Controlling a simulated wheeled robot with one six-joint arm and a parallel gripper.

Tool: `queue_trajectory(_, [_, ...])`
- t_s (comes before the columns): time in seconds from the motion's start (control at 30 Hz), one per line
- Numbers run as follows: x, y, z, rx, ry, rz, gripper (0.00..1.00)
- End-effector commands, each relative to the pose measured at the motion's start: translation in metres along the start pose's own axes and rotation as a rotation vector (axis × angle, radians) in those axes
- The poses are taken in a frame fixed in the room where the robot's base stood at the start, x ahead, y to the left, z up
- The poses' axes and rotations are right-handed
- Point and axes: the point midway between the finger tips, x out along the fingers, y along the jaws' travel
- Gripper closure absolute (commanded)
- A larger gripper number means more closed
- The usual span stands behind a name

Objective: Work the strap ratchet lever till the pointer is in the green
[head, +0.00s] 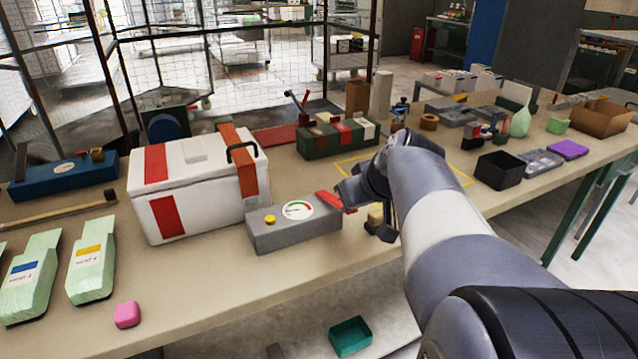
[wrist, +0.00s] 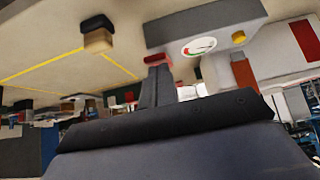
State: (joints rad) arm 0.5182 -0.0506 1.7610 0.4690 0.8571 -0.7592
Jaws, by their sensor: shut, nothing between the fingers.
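A grey ratchet box (head: 290,232) stands on the bench with a yellow knob (head: 270,219) and a round white dial (head: 298,210) on top. The dial has green and red on its arc; I cannot tell surely where its pointer rests. A red lever (head: 329,200) sticks up at the box's right end. My gripper (head: 350,196) is shut and empty, close by the lever's end. In the wrist view, its fingertips (wrist: 157,72) are right at the red lever (wrist: 157,58); whether they touch is unclear. The dial (wrist: 199,46) also shows there.
A white case (head: 190,190) with red patches and an orange-brown strap (head: 238,170) stands behind the box. A small black-and-tan block (head: 378,222) is to its right. A green toolbox (head: 338,137) stands behind, near a yellow outline. The bench front is mostly clear.

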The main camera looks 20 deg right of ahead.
Motion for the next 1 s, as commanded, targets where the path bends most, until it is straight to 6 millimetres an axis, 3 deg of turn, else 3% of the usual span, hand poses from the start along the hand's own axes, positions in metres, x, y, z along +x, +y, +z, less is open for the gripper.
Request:
queue_trajectory(0.17, [-0.019, -0.004, -0.028, 0.000, -0.001, -0.002, 1.00])
queue_trajectory(0.4, [-0.075, -0.002, -0.030, 0.002, 0.003, 0.003, 1.00])
queue_trajectory(0.6, [-0.103, -0.002, -0.033, 0.002, 0.001, 0.002, 1.00])
queue_trajectory(1.0, [-0.112, -0.003, -0.033, 0.002, -0.001, -0.001, 1.00])
